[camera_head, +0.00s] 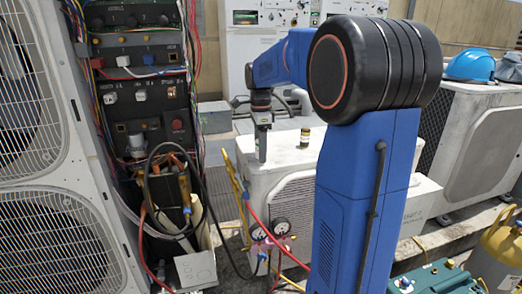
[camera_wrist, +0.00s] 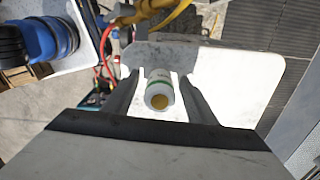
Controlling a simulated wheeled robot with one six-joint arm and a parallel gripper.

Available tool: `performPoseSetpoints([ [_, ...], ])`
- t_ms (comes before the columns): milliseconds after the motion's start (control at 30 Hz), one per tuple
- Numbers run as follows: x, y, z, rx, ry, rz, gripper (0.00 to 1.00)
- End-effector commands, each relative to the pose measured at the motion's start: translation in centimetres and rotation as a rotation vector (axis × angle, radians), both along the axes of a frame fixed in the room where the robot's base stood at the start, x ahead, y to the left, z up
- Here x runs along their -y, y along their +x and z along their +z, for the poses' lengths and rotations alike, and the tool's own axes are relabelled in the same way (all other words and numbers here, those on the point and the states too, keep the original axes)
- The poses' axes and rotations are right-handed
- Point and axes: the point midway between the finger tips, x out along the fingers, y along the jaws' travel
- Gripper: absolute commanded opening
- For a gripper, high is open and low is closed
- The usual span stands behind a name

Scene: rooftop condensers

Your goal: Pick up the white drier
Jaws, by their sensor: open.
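The white drier (camera_wrist: 159,91) is a short white cylinder with green markings and a yellowish end turned toward the wrist camera. My gripper (camera_wrist: 158,88) is open, with one dark finger on each side of the drier; I cannot tell whether either touches it. A pale flat surface lies behind the drier in the wrist view. In the head view my gripper (camera_head: 262,155) points down over the left part of the white condenser unit's top (camera_head: 283,165). I cannot make out the drier clearly there.
A small dark can with a yellow band (camera_head: 305,137) stands on the unit's top, right of my gripper. Hoses and pressure gauges (camera_head: 270,231) hang at the unit's front. An open electrical panel (camera_head: 140,95) stands left. A blue hard hat (camera_head: 470,65) lies on the right unit.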

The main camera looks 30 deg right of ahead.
Motion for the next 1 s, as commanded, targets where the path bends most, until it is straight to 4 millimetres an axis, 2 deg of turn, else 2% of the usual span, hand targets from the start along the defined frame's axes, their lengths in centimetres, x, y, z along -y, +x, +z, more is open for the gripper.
performPoseSetpoints([
  [67, 0.0, 0.0, 0.0, 0.000, 0.000, 0.000, 0.52],
  [267, 0.0, 0.0, 0.0, 0.000, 0.000, 0.000, 0.06],
  [300, 0.0, 0.0, 0.0, 0.000, 0.000, 0.000, 0.03],
  [533, 0.0, 0.0, 0.1, 0.001, 0.000, 0.000, 0.03],
  [667, 0.0, 0.1, 1.0, 0.003, -0.001, 0.000, 0.03],
  [1000, 0.0, 0.1, 6.9, 0.004, -0.001, 0.000, 0.03],
])
